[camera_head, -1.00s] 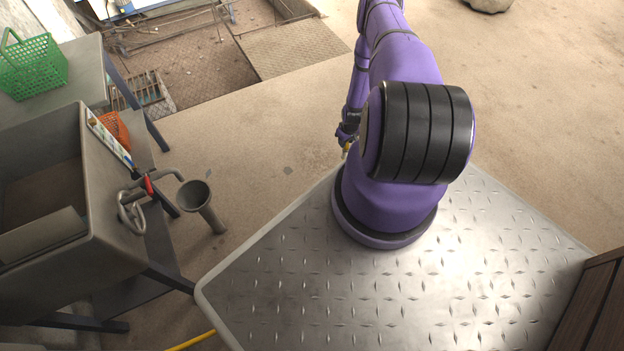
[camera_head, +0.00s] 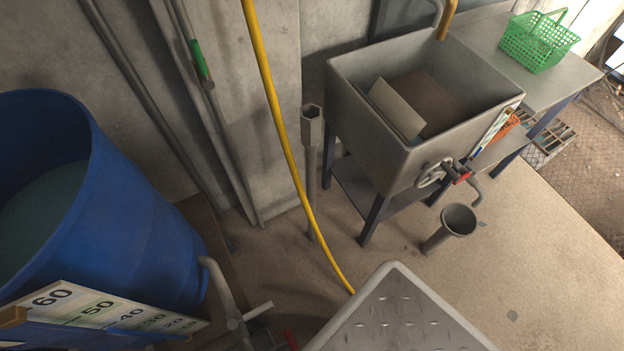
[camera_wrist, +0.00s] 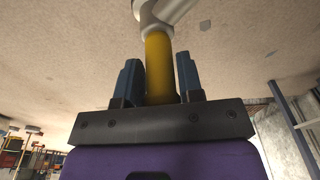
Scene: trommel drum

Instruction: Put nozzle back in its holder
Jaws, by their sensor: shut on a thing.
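My gripper (camera_wrist: 159,78) shows in the wrist view, its two dark blue fingers on either side of the nozzle's yellow tube (camera_wrist: 158,58). It is shut on the nozzle, whose pale grey end (camera_wrist: 165,10) runs out of the top of the picture. My gripper and the nozzle are not in the head view. A grey post with an open hexagonal cup (camera_head: 312,126) stands upright between the wall and the sink; it looks like the holder. The cup appears empty. A yellow hose (camera_head: 276,103) hangs in front of the wall and crosses the post low down.
A grey sink (camera_head: 397,150) with a valve and red lever (camera_head: 462,176) stands right of the post. A floor funnel (camera_head: 436,239) is below it. A blue water barrel (camera_head: 150,225) fills the left. A green basket (camera_head: 540,42) is on the back table.

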